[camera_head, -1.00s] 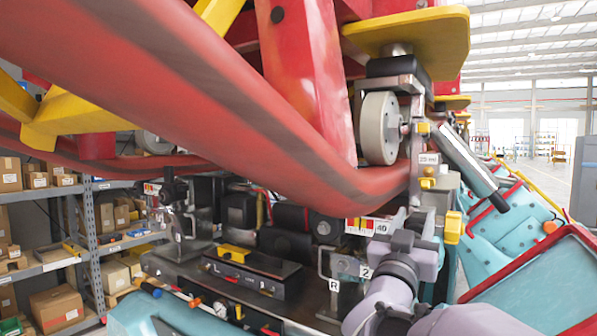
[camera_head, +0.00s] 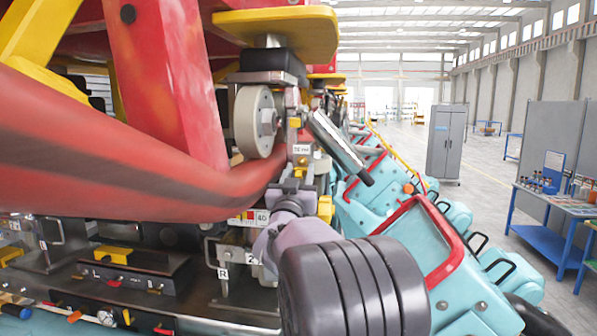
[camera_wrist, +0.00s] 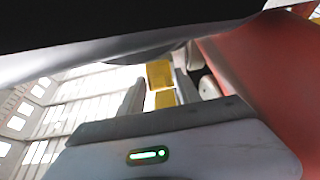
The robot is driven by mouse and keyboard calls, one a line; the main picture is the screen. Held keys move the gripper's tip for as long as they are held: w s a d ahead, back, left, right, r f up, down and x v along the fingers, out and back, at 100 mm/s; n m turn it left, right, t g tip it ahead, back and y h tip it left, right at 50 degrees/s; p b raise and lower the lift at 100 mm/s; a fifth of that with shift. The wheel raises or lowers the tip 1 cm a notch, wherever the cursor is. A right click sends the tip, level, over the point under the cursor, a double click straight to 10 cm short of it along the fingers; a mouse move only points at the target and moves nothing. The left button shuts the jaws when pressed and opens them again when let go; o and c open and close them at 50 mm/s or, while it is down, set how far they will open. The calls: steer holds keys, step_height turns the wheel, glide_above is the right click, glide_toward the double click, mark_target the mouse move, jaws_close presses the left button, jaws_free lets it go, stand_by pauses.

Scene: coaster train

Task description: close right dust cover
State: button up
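A tilted silver plate with a black end (camera_head: 340,147) sticks out right of the grey wheel in the head view. It looks like a raised cover, but I cannot tell for sure that it is the right dust cover. A small yellow tab (camera_head: 301,160) sits at the bracket beside it. My gripper (camera_head: 297,186) is just below this bracket, pointing up at it. In the wrist view my gripper's fingers (camera_wrist: 160,95) stand apart. Yellow blocks (camera_wrist: 159,75) show between and beyond them; contact is unclear.
A red tube rail (camera_head: 110,165) runs close on the left. The grey wheel (camera_head: 257,122) is above my gripper. Teal seats with a red-framed edge (camera_head: 425,245) stand close on the right. Open floor (camera_head: 495,185) lies beyond, with a grey cabinet (camera_head: 446,142) and blue-framed table.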

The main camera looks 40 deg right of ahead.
jaws_close()
step_height(320, 180, up, 2)
steer(key=g+y+p, duration=0.1)
steer(key=p, duration=0.2)
steer(key=shift+y, duration=0.3)
steer(key=shift+d+f+g+y, duration=0.1)
steer(key=shift+f+g+y, duration=0.05)
steer(key=shift+g+y, duration=0.7)
steer(key=shift+w+g+y, duration=0.15)
steer(key=shift+g+y, duration=0.1)
steer(key=shift+y, duration=0.3)
jaws_free()
steer(key=shift+d, duration=0.1)
steer(key=b+v, duration=0.1)
steer(key=v, duration=1.6)
steer(key=shift+a+b, duration=0.3)
